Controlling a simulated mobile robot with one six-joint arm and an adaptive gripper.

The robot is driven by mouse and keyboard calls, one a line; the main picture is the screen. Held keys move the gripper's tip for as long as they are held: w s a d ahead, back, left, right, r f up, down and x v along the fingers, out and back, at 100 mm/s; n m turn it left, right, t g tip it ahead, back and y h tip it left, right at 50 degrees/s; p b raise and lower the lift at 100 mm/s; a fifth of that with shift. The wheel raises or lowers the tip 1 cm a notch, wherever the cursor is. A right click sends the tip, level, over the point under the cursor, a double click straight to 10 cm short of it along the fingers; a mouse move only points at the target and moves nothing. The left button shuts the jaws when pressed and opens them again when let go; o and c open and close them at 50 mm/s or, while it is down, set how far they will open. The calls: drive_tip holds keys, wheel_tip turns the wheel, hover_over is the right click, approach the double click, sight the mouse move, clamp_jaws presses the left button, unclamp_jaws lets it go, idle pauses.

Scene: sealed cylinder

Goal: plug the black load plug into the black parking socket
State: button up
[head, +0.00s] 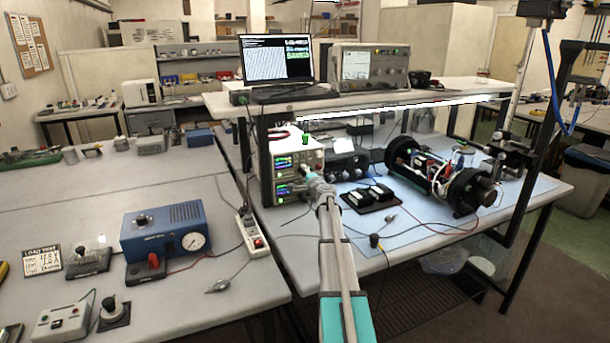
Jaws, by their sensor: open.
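My arm reaches up from the bottom centre, and my gripper (307,173) is in front of the stacked bench power supplies (292,165). It is open, but its fingertips are small and partly hidden by my own wrist. I cannot tell whether it touches anything. A small black plug-like piece (375,241) with a cable stands near the front edge of the blue mat, apart from my gripper. It may be the black load plug. At the lower left, a black square base with a knob-like top (112,310) stands on the grey bench. I cannot identify the black parking socket for certain.
A black cylinder assembly (462,190) lies on the blue mat (425,235). A black tray (368,204) with dark blocks is left of it. A shelf (370,98) overhangs the bench. A blue gauge box (166,231) and power strip (251,233) stand left. Loose cables cross the mat.

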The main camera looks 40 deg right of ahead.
idle(0.8)
clamp_jaws()
drive_tip(key=shift+s, duration=0.2)
drive_tip(key=shift+v, duration=2.5)
drive_tip(key=shift+s+a, duration=0.15)
drive_tip(key=shift+s, duration=0.15)
